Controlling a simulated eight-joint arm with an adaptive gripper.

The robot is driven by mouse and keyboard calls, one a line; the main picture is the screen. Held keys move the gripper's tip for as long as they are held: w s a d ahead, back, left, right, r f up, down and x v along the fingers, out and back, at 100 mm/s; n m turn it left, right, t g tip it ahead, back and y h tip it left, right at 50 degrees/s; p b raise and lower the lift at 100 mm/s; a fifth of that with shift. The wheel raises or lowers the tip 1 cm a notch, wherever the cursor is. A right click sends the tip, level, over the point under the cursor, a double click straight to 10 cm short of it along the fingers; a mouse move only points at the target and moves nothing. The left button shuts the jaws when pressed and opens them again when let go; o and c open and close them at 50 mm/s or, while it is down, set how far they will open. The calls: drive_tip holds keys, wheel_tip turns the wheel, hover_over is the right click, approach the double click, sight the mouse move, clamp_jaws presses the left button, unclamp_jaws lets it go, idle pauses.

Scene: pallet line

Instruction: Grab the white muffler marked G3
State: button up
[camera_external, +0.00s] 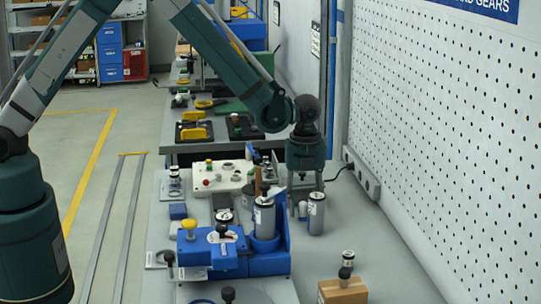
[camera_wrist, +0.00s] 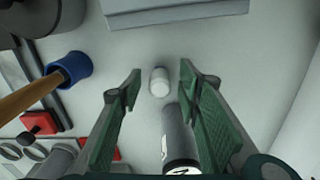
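A small white cylinder (camera_wrist: 159,84) stands on the pale table in the wrist view, in line with the gap between my fingertips. No G3 mark can be read on it. My gripper (camera_wrist: 158,76) is open, with a green finger on each side and nothing clasped. A larger grey cylinder (camera_wrist: 179,138) with a white label lies lower in the wrist view, close to the right finger. In the external view my gripper (camera_external: 306,201) points down over the table, right beside a silver labelled canister (camera_external: 316,216). I cannot pick out the small white cylinder there.
A blue fixture (camera_external: 265,262) with a silver cylinder stands left of my gripper. A cardboard box (camera_external: 343,292) is in front.

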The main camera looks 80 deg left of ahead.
sight(304, 203)
drive_tip(key=c, duration=1)
drive_tip(key=shift+r, duration=0.15)
drive_tip(key=shift+r, duration=4.85)
